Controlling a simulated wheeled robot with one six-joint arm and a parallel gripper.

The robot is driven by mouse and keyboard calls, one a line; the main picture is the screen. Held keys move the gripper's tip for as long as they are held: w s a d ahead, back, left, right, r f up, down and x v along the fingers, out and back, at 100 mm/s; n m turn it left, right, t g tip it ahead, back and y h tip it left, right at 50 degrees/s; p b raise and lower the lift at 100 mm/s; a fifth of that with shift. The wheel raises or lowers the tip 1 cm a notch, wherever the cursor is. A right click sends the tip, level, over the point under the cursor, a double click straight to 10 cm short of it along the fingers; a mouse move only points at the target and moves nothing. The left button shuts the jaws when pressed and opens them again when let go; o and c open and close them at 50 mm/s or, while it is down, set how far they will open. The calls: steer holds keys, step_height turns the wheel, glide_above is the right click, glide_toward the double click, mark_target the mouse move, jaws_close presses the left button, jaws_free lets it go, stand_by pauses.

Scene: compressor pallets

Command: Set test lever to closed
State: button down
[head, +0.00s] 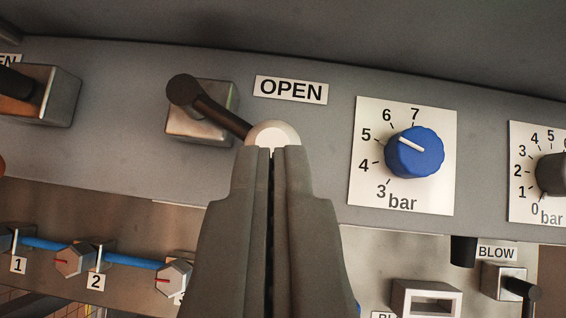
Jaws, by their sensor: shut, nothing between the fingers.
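A lever (222,116) with a dark arm and a pale round knob (273,132) is mounted on a metal block (190,127) on the grey panel. Its arm runs from the pivot at upper left down to the right. A white sign reading OPEN (291,90) is to the right of the block. No sign naming it as the test lever is readable. My gripper (272,152) is shut and empty, its fingertips at the lower edge of the knob and overlapping it in view. I cannot tell whether they touch.
A blue dial (414,152) on a white bar scale is right of the lever, and a dark dial (551,174) is at the right edge. Another lever block (50,95) is at the left. Below are numbered valves with blue hoses (45,243) and a BLOW lever (505,283).

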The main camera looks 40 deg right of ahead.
mark_target(266, 133)
steer(key=x, duration=0.6)
steer(key=shift+w+d+f, duration=0.1)
steer(key=shift+w+f, duration=0.15)
steer(key=shift+f, duration=0.05)
steer(key=shift+s+a+m+g+h, duration=0.2)
steer(key=shift+a+m+g+h, duration=0.15)
steer(key=shift+m, duration=0.25)
steer(key=a+m+g+h, duration=0.1)
steer(key=m, duration=0.1)
steer(key=m+h, duration=0.1)
steer(key=shift+s+a+m+g, duration=0.35)
steer(key=shift+s+m, duration=0.05)
steer(key=a+m+g, duration=0.1)
steer(key=m+g+h, duration=0.1)
steer(key=m, duration=0.1)
steer(key=shift+a+m+h, duration=0.25)
steer(key=shift+a+m, duration=0.05)
steer(key=shift+a, duration=0.05)
steer(key=m+g, duration=0.1)
steer(key=a+m+g, duration=0.1)
steer(key=m, duration=0.1)
steer(key=shift+a+g+h, duration=0.25)
steer(key=shift+g+h, duration=0.05)
steer(key=shift+w+a, duration=0.1)
steer(key=shift+a, duration=0.1)
steer(key=shift+a, duration=0.1)
